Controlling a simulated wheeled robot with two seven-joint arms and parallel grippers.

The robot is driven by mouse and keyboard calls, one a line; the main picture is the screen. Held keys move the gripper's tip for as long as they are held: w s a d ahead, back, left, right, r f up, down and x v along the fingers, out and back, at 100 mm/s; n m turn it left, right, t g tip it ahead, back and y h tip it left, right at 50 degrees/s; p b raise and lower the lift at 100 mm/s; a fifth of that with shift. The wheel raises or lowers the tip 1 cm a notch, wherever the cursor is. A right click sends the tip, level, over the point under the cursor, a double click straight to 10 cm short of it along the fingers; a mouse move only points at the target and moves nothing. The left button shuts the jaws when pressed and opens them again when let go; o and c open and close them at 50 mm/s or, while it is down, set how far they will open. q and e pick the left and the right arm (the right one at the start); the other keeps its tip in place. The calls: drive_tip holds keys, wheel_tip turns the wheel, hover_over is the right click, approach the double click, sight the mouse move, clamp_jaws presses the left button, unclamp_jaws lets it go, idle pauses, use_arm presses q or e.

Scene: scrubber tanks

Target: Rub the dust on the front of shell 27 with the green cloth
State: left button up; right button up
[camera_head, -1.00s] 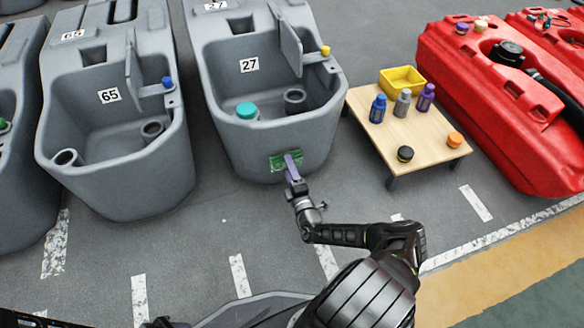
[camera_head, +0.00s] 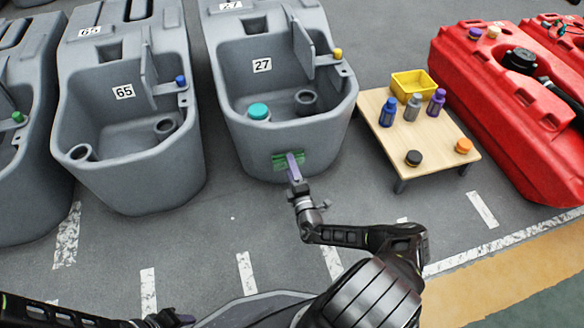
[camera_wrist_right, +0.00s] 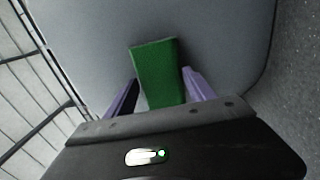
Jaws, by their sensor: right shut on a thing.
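Shell 27 (camera_head: 262,140) is a grey open tank, upper middle of the head view, with its number on the inner back wall. My right gripper (camera_head: 294,165) is at the lower front of this shell, shut on the green cloth (camera_head: 281,161). The cloth appears to lie against the shell's front; I cannot tell how firmly. In the right wrist view the cloth (camera_wrist_right: 158,72) stands between the two purple fingers, before the grey wall. I cannot make out dust there. My left gripper (camera_head: 172,318) only partly shows at the bottom edge; its jaws are unclear.
Shell 65 (camera_head: 135,180) stands left of shell 27. A low wooden table (camera_head: 440,140) at right bears several bottles, a yellow bin (camera_head: 411,83) and two loose caps. A red tank (camera_head: 490,130) lies beyond. The floor in front is clear.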

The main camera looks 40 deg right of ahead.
sight(301, 162)
drive_tip(key=shift+d+r, duration=0.1)
drive_tip(key=shift+d, duration=0.05)
drive_tip(key=shift+s+d+b, duration=0.15)
drive_tip(key=shift+s+d, duration=0.2)
drive_tip(key=shift+d, duration=0.45)
drive_tip(key=shift+s+d+b, duration=0.15)
drive_tip(key=shift+s+d, duration=0.2)
drive_tip(key=shift+d, duration=0.4)
drive_tip(key=shift+d, duration=0.1)
drive_tip(key=shift+s+d+b, duration=0.25)
drive_tip(key=shift+d, duration=0.55)
drive_tip(key=shift+s+d+b, duration=0.2)
drive_tip(key=shift+d, duration=0.55)
drive_tip(key=shift+d, duration=0.15)
